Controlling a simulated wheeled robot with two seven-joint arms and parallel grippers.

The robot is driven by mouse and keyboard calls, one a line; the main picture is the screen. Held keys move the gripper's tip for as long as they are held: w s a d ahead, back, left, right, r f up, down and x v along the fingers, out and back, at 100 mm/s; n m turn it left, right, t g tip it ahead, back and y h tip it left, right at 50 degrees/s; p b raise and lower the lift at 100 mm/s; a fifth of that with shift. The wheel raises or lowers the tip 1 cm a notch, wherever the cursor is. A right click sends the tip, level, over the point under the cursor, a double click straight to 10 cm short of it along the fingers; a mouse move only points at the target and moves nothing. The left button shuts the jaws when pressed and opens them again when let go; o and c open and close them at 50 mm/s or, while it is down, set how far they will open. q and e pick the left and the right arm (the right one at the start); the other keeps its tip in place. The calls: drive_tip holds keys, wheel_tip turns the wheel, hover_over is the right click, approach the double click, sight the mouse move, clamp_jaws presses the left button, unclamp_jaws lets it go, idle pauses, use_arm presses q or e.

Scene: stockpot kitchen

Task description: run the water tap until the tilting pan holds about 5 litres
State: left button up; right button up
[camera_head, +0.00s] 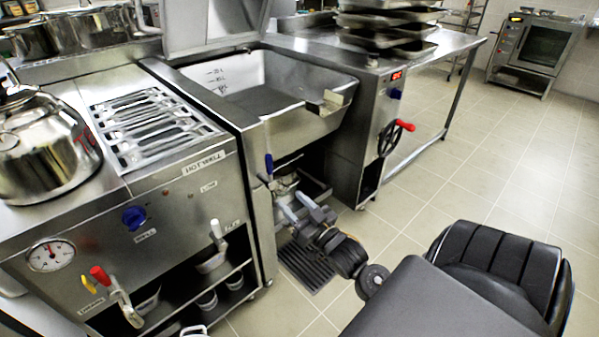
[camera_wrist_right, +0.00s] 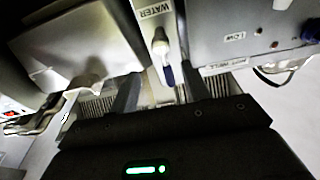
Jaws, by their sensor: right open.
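The tilting pan (camera_head: 298,124) is a steel basin with its lid raised and litre marks on its inner back wall. Its floor looks grey; I cannot tell whether water covers it. The water tap's blue-tipped lever (camera_head: 268,163) is on the narrow panel left of the pan. In the right wrist view the lever (camera_wrist_right: 163,58) hangs below the WATER label. My right gripper (camera_head: 295,207) is open, below and in front of the lever. In the wrist view its fingers (camera_wrist_right: 157,90) stand either side of the lever's line, with nothing held. My left gripper is not in view.
A hot well unit (camera_head: 165,190) with a red-handled tap (camera_head: 98,274) is at left, a kettle (camera_head: 40,145) on its top. A handwheel (camera_head: 390,138) with a red knob is right of the pan. Stacked trays (camera_head: 388,32) stand on the counter. The floor at right is clear.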

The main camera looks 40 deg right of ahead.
drive_tip(key=t, duration=0.1)
approach(272, 167)
drive_tip(key=shift+n, duration=0.3)
drive_tip(key=x, duration=0.7)
drive_tip(key=shift+w+r, duration=0.25)
drive_tip(key=shift+w, duration=0.1)
use_arm(q)
drive_tip(key=shift+p, duration=0.35)
use_arm(e)
drive_tip(key=shift+x, duration=0.95)
drive_tip(key=shift+f, duration=0.1)
clamp_jaws()
